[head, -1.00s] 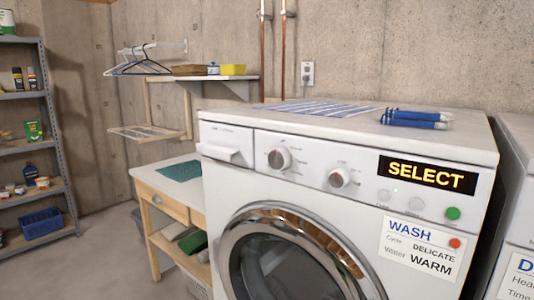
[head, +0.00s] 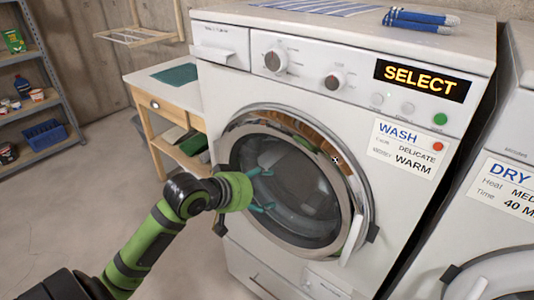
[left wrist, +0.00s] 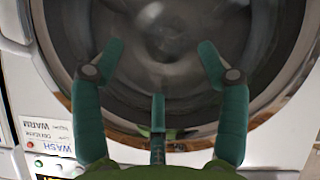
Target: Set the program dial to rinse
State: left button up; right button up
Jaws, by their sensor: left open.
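The white washing machine (head: 220,90) stands in the middle of the head view. Its panel has two round knobs: a larger left one (head: 275,61) and a smaller right one (head: 334,81). The markings around them are too small to read. The display (head: 422,80) reads SELECT. My left gripper (head: 266,189) is open and empty in front of the round door (head: 300,200), below the knobs. In the left wrist view its green fingers (left wrist: 158,55) are spread before the door glass. My right gripper is not in view.
A card (head: 407,148) on the washer reads WASH, DELICATE, WARM. A dryer (head: 510,120) stands close on the right. A wooden table (head: 150,92) and a metal shelf (head: 45,90) are at left. Blue rolled things (head: 420,19) lie on the washer top.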

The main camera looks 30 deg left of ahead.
pick_arm(q)
jog(key=w+a+r+n+t, duration=0.1)
jog(key=w+a+r+t, duration=0.1)
jog(key=r, duration=0.6)
jog(key=w+a+r+n+t, duration=0.1)
jog(key=w+a+r+t, duration=0.1)
jog(key=r, duration=0.7)
jog(key=n+t+h, duration=0.2)
send_near(271, 60)
jog(key=x, duration=0.2)
jog(key=p+x, duration=0.3)
jog(key=x, duration=0.2)
jog(key=shift+w, duration=0.35)
jog(key=shift+w+d+f, duration=0.15)
jog(key=shift+w, duration=0.4)
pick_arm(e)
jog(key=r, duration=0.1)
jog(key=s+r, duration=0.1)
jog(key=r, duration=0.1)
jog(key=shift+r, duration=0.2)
pick_arm(q)
jog(key=c, duration=1.1)
